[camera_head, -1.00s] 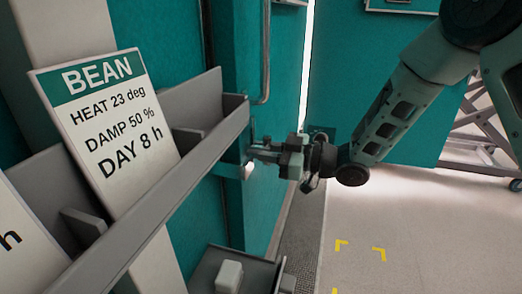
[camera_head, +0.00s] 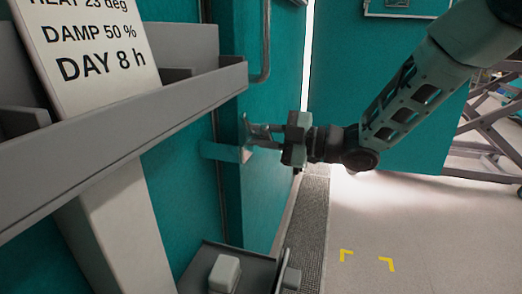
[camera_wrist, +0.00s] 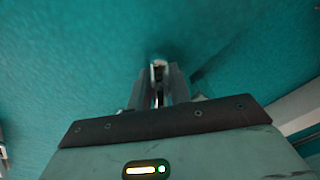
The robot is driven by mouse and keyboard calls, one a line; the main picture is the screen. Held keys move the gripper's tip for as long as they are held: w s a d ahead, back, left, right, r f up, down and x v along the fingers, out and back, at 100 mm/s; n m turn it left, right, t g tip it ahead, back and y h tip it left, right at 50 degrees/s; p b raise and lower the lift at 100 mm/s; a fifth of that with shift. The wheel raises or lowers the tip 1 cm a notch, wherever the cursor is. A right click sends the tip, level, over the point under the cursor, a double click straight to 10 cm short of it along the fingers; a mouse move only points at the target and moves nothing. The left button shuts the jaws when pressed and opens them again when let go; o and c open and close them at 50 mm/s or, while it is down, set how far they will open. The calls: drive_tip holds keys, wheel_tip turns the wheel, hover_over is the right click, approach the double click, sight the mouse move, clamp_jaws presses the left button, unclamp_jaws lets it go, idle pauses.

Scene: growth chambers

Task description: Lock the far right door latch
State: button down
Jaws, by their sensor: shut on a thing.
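The door latch (camera_head: 222,152) shows in the head view as a short pale teal bar, lying across the gap at the edge of the teal chamber door. My gripper (camera_head: 262,138) reaches in from the right at the bar's right end. In the wrist view my gripper (camera_wrist: 161,88) has its fingers close together, shut on a small pale piece (camera_wrist: 158,64) that looks like the latch's knob. The fingers hide most of this piece. Teal panel fills the background behind it. I cannot tell how far the latch is turned.
A grey shelf rail (camera_head: 120,112) with a label card (camera_head: 95,50) crosses the left, close to my gripper. A vertical handle (camera_head: 266,40) is above it. A grey tray (camera_head: 200,276) with a white block (camera_head: 224,272) is below.

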drive_tip(key=n+b, duration=0.3)
drive_tip(key=b, duration=0.1)
drive_tip(key=n+b, duration=0.2)
drive_tip(key=b, duration=0.1)
drive_tip(key=shift+f+n, duration=0.3)
drive_tip(key=shift+f, duration=0.05)
drive_tip(key=n+b, duration=0.4)
drive_tip(key=b, duration=0.1)
drive_tip(key=shift+r, duration=0.2)
drive_tip(key=c, duration=1.3)
unclamp_jaws()
drive_tip(key=shift+r, duration=0.1)
drive_tip(key=p+v, duration=0.3)
drive_tip(key=v, duration=1.4)
drive_tip(key=shift+d+p, duration=0.2)
drive_tip(key=shift+p, duration=0.2)
drive_tip(key=shift+s, duration=0.15)
